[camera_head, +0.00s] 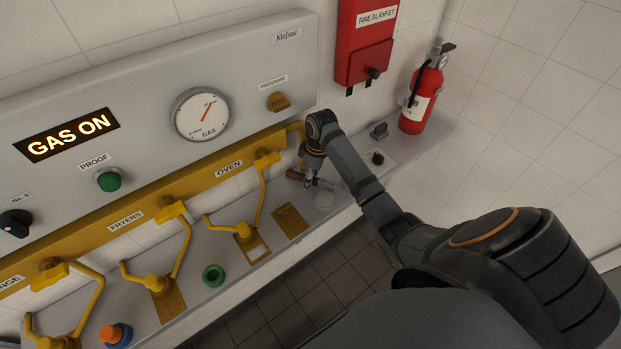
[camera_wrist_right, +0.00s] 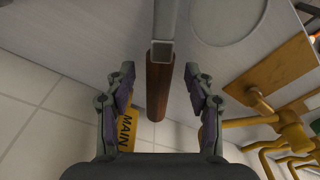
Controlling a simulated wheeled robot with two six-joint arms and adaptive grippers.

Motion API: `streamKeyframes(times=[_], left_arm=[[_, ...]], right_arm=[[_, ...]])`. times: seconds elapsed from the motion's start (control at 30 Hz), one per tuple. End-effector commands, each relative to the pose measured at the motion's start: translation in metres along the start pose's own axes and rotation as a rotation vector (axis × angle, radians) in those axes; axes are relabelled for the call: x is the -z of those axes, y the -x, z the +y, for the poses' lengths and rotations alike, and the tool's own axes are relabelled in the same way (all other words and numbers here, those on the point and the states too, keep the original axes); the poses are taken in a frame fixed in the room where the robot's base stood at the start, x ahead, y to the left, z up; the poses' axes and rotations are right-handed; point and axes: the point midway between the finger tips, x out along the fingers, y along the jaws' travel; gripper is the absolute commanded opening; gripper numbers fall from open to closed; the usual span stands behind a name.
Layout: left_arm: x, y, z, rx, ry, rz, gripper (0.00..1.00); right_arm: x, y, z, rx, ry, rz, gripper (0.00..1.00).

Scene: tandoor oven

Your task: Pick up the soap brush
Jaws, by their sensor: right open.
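The soap brush, as far as I can tell, is the piece with a brown handle (camera_wrist_right: 158,95) and a grey square metal part (camera_wrist_right: 163,45) in the right wrist view. It lies at the right end of the counter in the head view, where its brown end (camera_head: 295,175) shows beside my gripper. My right gripper (camera_wrist_right: 160,72) is open, with one finger on each side of the brush and visible gaps to both. In the head view my right gripper (camera_head: 311,179) points down at the counter and partly hides the brush. My left gripper is in neither view.
Yellow pipes and valve levers (camera_head: 245,230) run along the counter to the left. A red fire extinguisher (camera_head: 420,98) stands at the right. The grey gauge panel (camera_head: 150,85) rises behind.

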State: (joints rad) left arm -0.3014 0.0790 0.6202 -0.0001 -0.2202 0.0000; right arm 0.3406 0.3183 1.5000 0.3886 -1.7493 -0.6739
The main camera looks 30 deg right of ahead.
Motion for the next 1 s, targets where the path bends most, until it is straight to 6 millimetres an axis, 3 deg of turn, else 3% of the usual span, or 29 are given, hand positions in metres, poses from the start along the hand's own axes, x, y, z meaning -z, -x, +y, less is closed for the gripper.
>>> streamKeyframes(times=[0.1,0.5,0.83,1.0], left_arm=[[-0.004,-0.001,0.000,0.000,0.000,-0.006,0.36],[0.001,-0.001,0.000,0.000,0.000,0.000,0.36],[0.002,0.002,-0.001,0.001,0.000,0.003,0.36],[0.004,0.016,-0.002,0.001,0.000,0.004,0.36]], right_arm=[[0.000,0.000,0.000,0.000,0.000,0.000,0.53],[0.000,0.000,0.000,0.001,0.000,-0.001,0.00],[0.000,0.002,0.000,0.000,-0.001,0.000,0.00],[0.002,0.014,0.002,0.000,-0.004,-0.001,0.00]])
